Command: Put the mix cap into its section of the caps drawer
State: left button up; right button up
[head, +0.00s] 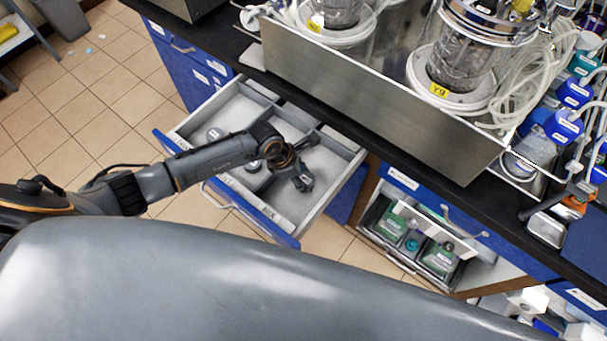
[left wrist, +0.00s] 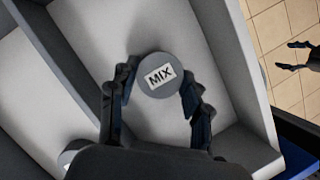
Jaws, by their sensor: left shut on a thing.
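The mix cap (left wrist: 157,76) is a grey disc with a white "MIX" label in the left wrist view. My left gripper (left wrist: 161,88) is shut on it, one dark finger on each side. The cap is over a pale section of the caps drawer (left wrist: 236,78), with a section floor below it; I cannot tell whether it touches the floor. In the head view my left gripper (head: 302,181) is over the right part of the open drawer (head: 284,239), and the cap cannot be made out. My right gripper (left wrist: 296,56) shows at the right edge of the left wrist view, fingers apart.
Grey dividers split the drawer. Another grey cap (head: 215,133) lies in its left part, and one (head: 252,166) lies near my left arm. The counter with a metal tray (head: 375,98) of bioreactors stands behind. An open lower compartment (head: 413,240) is at the right.

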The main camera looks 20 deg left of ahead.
pick_arm(q)
jog(key=shift+f, duration=0.25)
jog(key=o, duration=0.8)
jog(key=shift+r, duration=0.2)
jog(key=shift+b+v, duration=1.2)
jog(key=shift+v, duration=4.8)
